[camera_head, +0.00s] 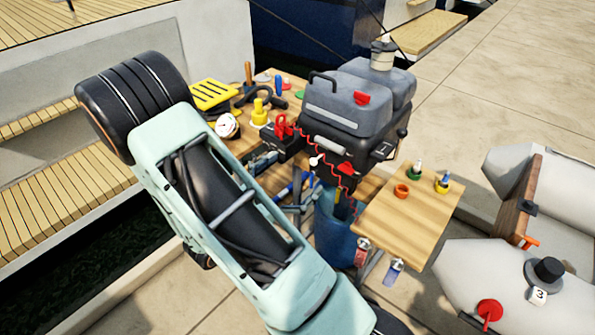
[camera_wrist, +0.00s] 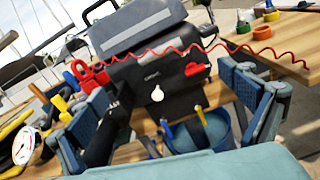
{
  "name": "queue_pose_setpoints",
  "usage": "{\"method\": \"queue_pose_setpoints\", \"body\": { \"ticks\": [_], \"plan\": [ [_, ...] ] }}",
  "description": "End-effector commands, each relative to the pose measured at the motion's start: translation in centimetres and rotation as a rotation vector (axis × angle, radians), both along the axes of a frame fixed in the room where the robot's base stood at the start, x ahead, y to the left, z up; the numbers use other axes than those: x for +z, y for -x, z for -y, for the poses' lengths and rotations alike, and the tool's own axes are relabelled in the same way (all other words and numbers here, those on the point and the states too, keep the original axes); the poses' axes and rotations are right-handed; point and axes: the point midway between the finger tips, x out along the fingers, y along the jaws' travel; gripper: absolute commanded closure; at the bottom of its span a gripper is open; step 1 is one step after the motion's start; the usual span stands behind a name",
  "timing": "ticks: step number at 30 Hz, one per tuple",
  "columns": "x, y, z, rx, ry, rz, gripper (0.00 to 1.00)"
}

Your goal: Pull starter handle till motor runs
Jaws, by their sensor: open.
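The outboard motor (camera_head: 345,115) has a grey cowl and stands at the workbench; its black front faces me in the wrist view (camera_wrist: 160,85). A red grip (camera_wrist: 196,68) on the right of that front looks like the starter handle, though I cannot be sure. A round white knob (camera_wrist: 157,94) is lower and left of it. My gripper (camera_wrist: 170,118) is open in the wrist view, its blue-grey fingers wide apart with the motor front beyond them. Nothing is held.
A red coiled cord (camera_wrist: 220,45) runs across the motor from a red clip (camera_wrist: 90,75). A black bar (camera_wrist: 108,125) juts toward me by the left finger. A blue bucket (camera_head: 335,230) stands below the motor. Small jars and tools lie on the wooden tops (camera_head: 400,215).

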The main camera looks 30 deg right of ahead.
Motion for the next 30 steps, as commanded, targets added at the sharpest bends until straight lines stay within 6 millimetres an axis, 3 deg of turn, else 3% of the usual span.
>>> {"method": "queue_pose_setpoints", "body": {
  "ticks": [9,15,21,30],
  "plan": [
    [-0.1,2.4,-6.2,0.005,-0.002,-0.001,0.04],
    [0.0,3.7,-9.1,0.004,-0.001,-0.001,0.04],
    [0.0,4.3,-10.2,0.001,-0.001,-0.003,0.04],
    [0.0,4.3,-10.3,0.000,-0.001,-0.003,0.04]
  ]
}}
